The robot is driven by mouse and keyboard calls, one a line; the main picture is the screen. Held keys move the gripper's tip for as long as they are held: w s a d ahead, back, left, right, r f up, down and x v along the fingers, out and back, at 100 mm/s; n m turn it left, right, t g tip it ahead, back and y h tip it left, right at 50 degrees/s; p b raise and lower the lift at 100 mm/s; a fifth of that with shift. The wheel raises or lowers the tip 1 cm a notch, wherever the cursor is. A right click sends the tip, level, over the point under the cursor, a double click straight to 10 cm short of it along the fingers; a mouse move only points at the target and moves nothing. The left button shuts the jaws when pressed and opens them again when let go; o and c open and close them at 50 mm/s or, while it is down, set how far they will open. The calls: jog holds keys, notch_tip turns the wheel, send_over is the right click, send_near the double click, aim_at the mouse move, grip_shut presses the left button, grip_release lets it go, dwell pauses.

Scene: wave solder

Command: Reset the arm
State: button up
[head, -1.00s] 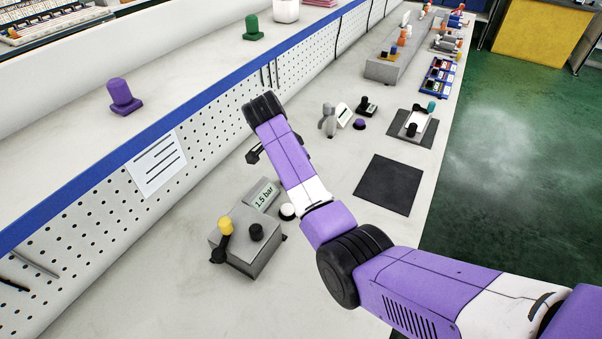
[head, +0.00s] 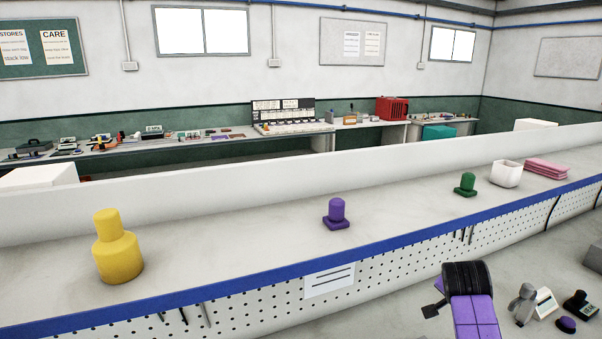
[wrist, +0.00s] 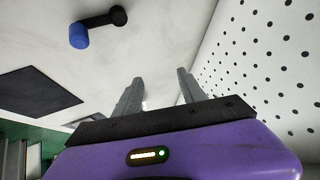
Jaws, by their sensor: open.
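My purple arm (head: 475,315) shows at the lower right of the head view, close to the perforated panel below the blue shelf edge. Only its end part is in view there. My gripper (wrist: 158,82) shows in the wrist view with its two grey fingers apart and nothing between them. In the head view only a small dark part of it shows, beside the black wrist joint (head: 467,276). The fingers are next to the perforated panel (wrist: 270,65) on the right of the wrist view.
A yellow bottle-shaped piece (head: 118,255), a purple piece (head: 337,213), a green piece (head: 465,184) and a white cup (head: 506,173) stand on the shelf. Small items, including a grey one (head: 522,303), stand right of my arm. The wrist view shows a dark mat (wrist: 35,95) and a blue-and-black piece (wrist: 80,36).

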jog(key=s+a+f+n+t+y, duration=0.1)
jog(key=s+a+n+t, duration=0.45)
jog(key=s, duration=0.25)
jog(key=s+a+f+n+t+y, duration=0.1)
jog(key=s+a+n+t, duration=0.3)
jog(key=s+a, duration=0.4)
jog(key=s+a+r+n+y, duration=0.1)
jog(key=s+a, duration=0.1)
jog(key=s, duration=1)
jog(key=s+a+r+n+y, duration=0.1)
jog(key=s+a+r, duration=0.1)
jog(key=s, duration=1)
jog(key=s+a+r+n+y, duration=0.1)
jog(key=s+a+r, duration=0.1)
jog(key=s, duration=1)
jog(key=shift+s+a+g, duration=0.4)
jog(key=shift+a+g, duration=0.05)
jog(key=shift+a, duration=0.05)
jog(key=shift+a, duration=0.3)
